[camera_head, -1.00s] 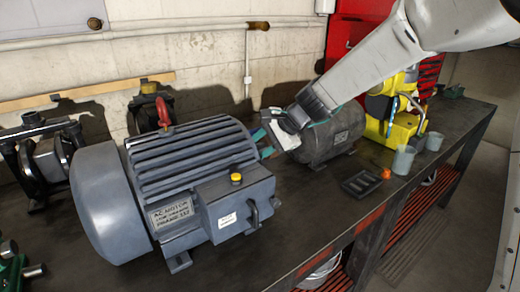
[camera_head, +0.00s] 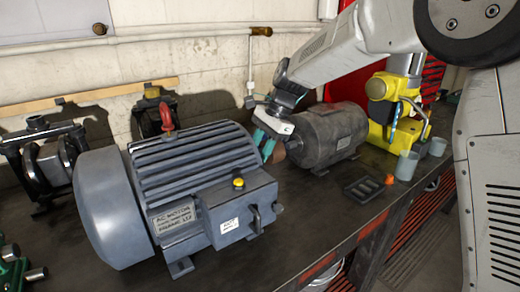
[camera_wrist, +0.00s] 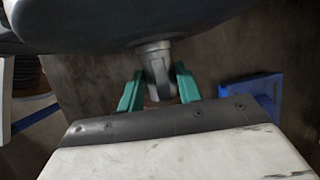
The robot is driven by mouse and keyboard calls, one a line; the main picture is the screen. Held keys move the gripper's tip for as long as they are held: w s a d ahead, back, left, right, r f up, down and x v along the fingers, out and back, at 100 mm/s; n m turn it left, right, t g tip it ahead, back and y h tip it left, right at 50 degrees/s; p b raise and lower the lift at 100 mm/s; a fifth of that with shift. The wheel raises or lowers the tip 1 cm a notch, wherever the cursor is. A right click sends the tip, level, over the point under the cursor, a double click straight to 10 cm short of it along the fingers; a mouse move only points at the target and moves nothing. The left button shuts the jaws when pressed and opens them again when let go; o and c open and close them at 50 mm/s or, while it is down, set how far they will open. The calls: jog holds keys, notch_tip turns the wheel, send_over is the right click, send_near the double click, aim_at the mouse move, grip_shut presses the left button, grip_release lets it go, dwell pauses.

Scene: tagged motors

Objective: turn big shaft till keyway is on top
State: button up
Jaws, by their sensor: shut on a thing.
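The big blue-grey AC motor (camera_head: 190,170) stands on the dark bench, with a red lifting eye on top. Its big shaft shows in the wrist view (camera_wrist: 157,68) as a stepped grey metal stub coming out of the motor's end face. My gripper (camera_wrist: 158,88) has its two teal fingers on either side of the shaft and is shut on it. In the head view, my gripper (camera_head: 267,141) is at the motor's far right end, where motor and fingers mostly hide the shaft. I cannot make out clearly which way the keyway faces.
A smaller dark grey motor (camera_head: 322,140) stands close behind my gripper. A black tray (camera_head: 368,188), grey cups (camera_head: 407,165) and a yellow machine (camera_head: 385,115) are to the right. Black clamp-like fixtures (camera_head: 45,160) stand at the left. The wall is close behind.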

jog(key=shift+s+f, duration=0.1)
jog(key=shift+f, duration=0.1)
jog(key=o, duration=1)
jog(key=shift+a, duration=0.1)
jog(key=shift+r, duration=0.1)
jog(key=v, duration=0.7)
jog(key=shift+r, duration=0.35)
